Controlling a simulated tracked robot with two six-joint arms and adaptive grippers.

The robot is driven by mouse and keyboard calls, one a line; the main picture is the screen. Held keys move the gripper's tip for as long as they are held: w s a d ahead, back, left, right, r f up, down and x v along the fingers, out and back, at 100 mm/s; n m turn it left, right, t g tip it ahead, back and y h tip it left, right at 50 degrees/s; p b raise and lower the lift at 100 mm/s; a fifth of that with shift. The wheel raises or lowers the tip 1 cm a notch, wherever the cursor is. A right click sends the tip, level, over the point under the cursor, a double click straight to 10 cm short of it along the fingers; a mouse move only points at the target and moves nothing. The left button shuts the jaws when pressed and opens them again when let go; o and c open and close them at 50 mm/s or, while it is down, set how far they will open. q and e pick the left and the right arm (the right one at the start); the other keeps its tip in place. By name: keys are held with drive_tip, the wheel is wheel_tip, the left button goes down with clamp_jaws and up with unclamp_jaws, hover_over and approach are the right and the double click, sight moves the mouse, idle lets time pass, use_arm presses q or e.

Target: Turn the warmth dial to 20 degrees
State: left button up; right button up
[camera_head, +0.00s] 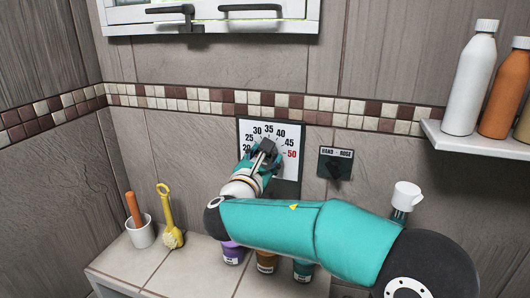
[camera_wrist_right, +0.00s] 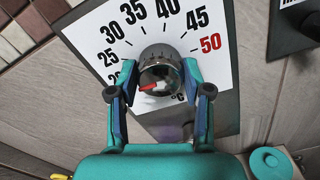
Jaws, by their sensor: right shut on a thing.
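The warmth dial (camera_wrist_right: 160,77) is a round dark knob with a red pointer, in the middle of a white scale plate (camera_wrist_right: 92,38) numbered up to a red 50. The plate hangs on the tiled wall in the head view (camera_head: 291,142). In the right wrist view the red pointer points left and slightly down, towards the low end of the scale. The number beside it is partly covered by a finger. My right gripper (camera_wrist_right: 159,66) is shut on the dial, one finger on each side; the gripper (camera_head: 265,152) and arm hide much of the dial in the head view. My left gripper is not in view.
A HEAD/ROSE selector (camera_head: 335,164) is on the wall right of the plate. Several bottles stand on a shelf (camera_head: 470,141) at the right. A ledge below carries a cup (camera_head: 141,234), a yellow brush (camera_head: 171,228) and small jars (camera_head: 232,254). A window (camera_head: 140,15) is above.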

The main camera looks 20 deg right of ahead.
drive_tip(key=shift+r, duration=0.35)
drive_tip(key=o, duration=1.2)
drive_tip(key=shift+f, duration=0.1)
drive_tip(key=shift+c, duration=0.2)
drive_tip(key=shift+f, duration=0.1)
drive_tip(key=s+a+n+p, duration=0.1)
drive_tip(key=s+a+n, duration=0.1)
drive_tip(key=s+a, duration=0.4)
drive_tip(key=s+a+n+p, duration=0.15)
drive_tip(key=s+a, duration=0.25)
drive_tip(key=s, duration=0.4)
use_arm(q)
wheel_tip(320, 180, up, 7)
drive_tip(key=p, duration=0.4)
use_arm(e)
drive_tip(key=shift+n, duration=0.35)
drive_tip(key=shift+d+f+x, duration=0.1)
drive_tip(key=shift+x, duration=4.2)
drive_tip(key=shift+d+f+x, duration=0.1)
drive_tip(key=shift+x, duration=4.25)
